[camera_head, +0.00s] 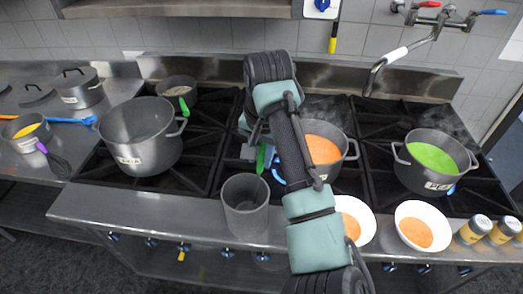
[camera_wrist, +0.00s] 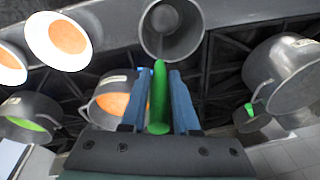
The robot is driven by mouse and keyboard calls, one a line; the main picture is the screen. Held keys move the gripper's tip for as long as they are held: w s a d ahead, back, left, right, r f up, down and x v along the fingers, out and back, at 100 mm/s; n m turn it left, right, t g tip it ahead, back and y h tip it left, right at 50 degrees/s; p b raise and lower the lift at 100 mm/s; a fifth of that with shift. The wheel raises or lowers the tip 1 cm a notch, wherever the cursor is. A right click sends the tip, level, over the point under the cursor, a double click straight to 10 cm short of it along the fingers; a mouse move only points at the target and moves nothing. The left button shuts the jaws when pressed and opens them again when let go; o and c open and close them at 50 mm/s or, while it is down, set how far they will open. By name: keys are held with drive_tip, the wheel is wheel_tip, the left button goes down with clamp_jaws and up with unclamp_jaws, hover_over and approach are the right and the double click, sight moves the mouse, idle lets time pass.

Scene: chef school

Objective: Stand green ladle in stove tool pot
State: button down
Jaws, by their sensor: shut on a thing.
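The grey stove tool pot (camera_head: 245,208) stands upright at the stove's front edge, and its inside looks empty. It also shows at the top of the wrist view (camera_wrist: 172,42). My gripper (camera_wrist: 154,85) is shut on the green ladle (camera_wrist: 160,95), whose green handle lies between the blue fingers and points toward the tool pot. In the head view my gripper (camera_head: 268,165) is mostly hidden by my arm, behind the tool pot. A bit of the ladle's green handle (camera_head: 262,157) shows there. I cannot see the ladle's bowl.
A large empty pot (camera_head: 140,150) stands left, with a small pan (camera_head: 178,90) with a green handle behind it. A pot of orange soup (camera_head: 335,140) and a pot of green soup (camera_head: 437,175) stand right. White bowls (camera_head: 420,245) and jars (camera_head: 475,230) line the front edge.

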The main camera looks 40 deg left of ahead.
drive_tip(key=shift+f, duration=0.15)
drive_tip(key=c, duration=0.6)
unclamp_jaws()
drive_tip(key=r, duration=0.4)
drive_tip(key=s+d+r, duration=0.1)
drive_tip(key=r, duration=0.3)
drive_tip(key=d+r, duration=0.1)
drive_tip(key=r, duration=0.3)
drive_tip(key=shift+s+r, duration=0.3)
drive_tip(key=shift+r, duration=0.05)
